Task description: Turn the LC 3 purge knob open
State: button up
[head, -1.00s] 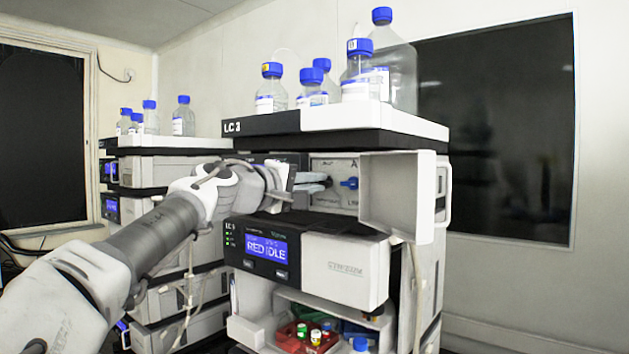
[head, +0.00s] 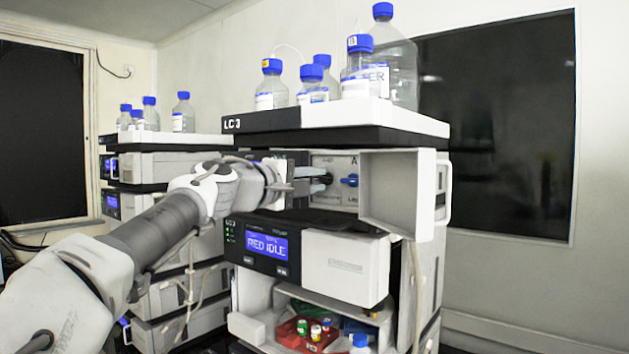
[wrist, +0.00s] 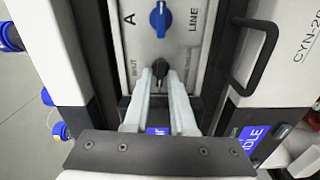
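The LC 3 unit (head: 262,225) stands mid-view with its valve compartment open. In it is a pale panel with a black knob (head: 326,178) and a blue knob (head: 349,181) to its right. In the wrist view the black knob (wrist: 158,71) sits at my fingertips and the blue knob (wrist: 160,19) is farther up, between "A" and "LINE". Lettering by the black knob is too small to read surely. My gripper (head: 320,180) reaches in from the left, its fingers apart, one on each side of the black knob. I cannot tell if they touch it.
The compartment's white door (head: 398,194) stands open at the right. A dark handle (wrist: 250,55) shows beside the panel in the wrist view. Blue-capped bottles (head: 361,70) stand on top. A red tray (head: 306,333) with small vials is below. Another stack stands behind, left.

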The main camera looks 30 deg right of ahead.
jog(key=shift+o, duration=1)
jog(key=b+v, duration=0.2)
jog(key=v, duration=1.5)
jog(key=shift+s+a+b, duration=0.15)
jog(key=shift+b, duration=0.2)
